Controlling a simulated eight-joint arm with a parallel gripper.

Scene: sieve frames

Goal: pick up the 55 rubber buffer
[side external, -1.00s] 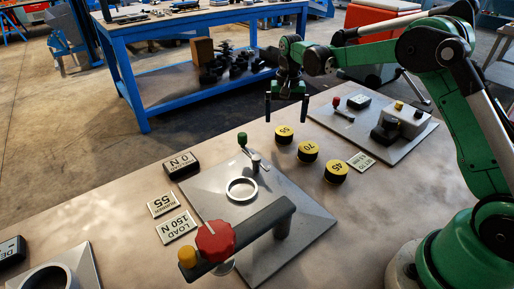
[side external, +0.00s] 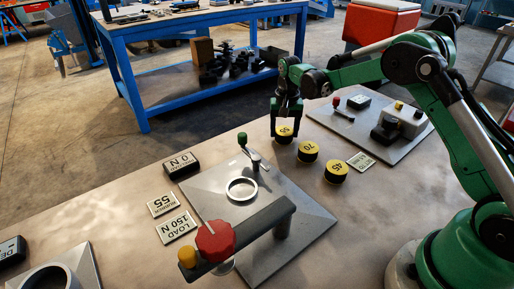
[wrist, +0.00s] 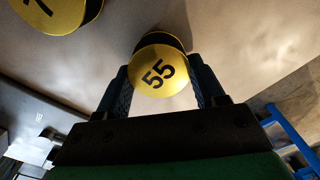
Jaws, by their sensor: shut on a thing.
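The 55 rubber buffer (wrist: 158,72) is a short black cylinder with a yellow top marked 55. In the side view the buffer (side external: 284,133) stands on the table, the farthest of three in a row. My gripper (side external: 286,132) points down over it with a finger on either side. In the wrist view my gripper (wrist: 160,85) has its dark fingers against the left and right sides of the buffer, shut on it. The buffer appears upright; no gap under it can be made out.
The 70 buffer (side external: 308,151) and the 45 buffer (side external: 336,172) stand nearby. A plate with a ring (side external: 242,190), a green-knobbed lever (side external: 243,138) and a red knob (side external: 214,241) lies to the left. Another fixture plate (side external: 398,147) is to the right. Label plates lie around.

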